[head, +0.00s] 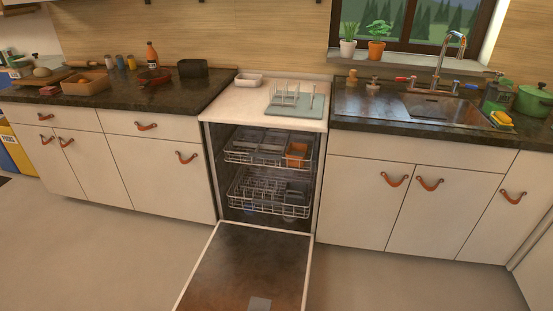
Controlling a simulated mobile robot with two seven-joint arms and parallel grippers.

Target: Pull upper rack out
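The dishwasher stands between the cabinets with its door (245,268) folded down flat toward me. The upper rack (262,160) is a wire basket inside the dishwasher opening. It holds grey containers and an orange container (297,151) at its right. The lower rack (268,207) sits below it with wire tines and a few items that are hard to make out. Both racks appear to be inside the cavity. Neither of my grippers shows in the head view.
The open door covers the floor before the dishwasher. A white worktop (250,101) above carries a teal drying mat with a rack (296,103) and a white dish (249,80). Cabinets with leather pulls (394,181) flank both sides. The floor (90,250) at left is clear.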

